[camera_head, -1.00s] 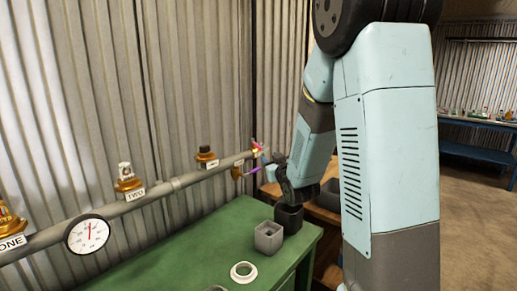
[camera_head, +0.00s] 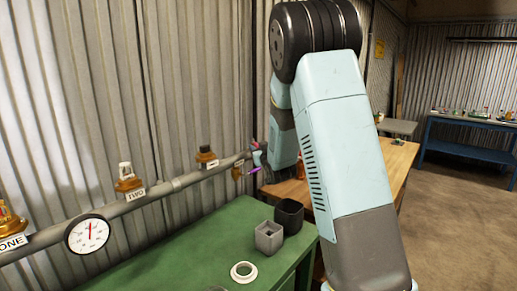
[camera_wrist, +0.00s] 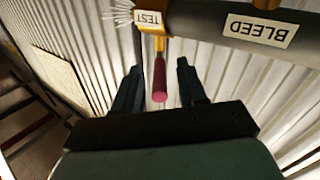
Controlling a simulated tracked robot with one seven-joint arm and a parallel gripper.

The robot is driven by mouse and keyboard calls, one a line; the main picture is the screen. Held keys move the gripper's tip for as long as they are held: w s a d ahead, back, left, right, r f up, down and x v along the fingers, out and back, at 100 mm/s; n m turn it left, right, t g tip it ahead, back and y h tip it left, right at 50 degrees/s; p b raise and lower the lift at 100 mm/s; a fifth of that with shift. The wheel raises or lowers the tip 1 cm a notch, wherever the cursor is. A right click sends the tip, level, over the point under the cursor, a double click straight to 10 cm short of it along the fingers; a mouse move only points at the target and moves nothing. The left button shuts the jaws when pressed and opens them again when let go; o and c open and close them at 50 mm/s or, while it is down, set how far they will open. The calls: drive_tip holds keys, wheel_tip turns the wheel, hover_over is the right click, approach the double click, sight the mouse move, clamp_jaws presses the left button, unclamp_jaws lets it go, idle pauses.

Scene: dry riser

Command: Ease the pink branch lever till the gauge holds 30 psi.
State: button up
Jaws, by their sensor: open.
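A lever (camera_wrist: 160,80) with a yellow shank and a crimson-pink grip shows in the wrist view, beside the upside-down TEST tag (camera_wrist: 147,18). My gripper (camera_wrist: 158,68) is open, with one finger on each side of the lever and visible gaps on both sides. In the head view my gripper is small at the pipe's far end, partly hidden by my arm. Pink and purple parts (camera_head: 256,170) show there; which is the lever, I cannot tell. The round white gauge (camera_head: 88,234) hangs at left with its needle near upright; its numbers are too small to read.
The grey pipe (camera_head: 188,180) runs along the corrugated wall, with brass valves tagged ONE and TWO. A BLEED label (camera_wrist: 255,28) is close beside the lever. A green bench (camera_head: 190,248) holds a grey square cup (camera_head: 268,237), a black cup (camera_head: 289,216) and a white ring (camera_head: 243,272).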

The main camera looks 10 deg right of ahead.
drive_tip(key=shift+w, duration=0.4)
clamp_jaws()
idle(0.5)
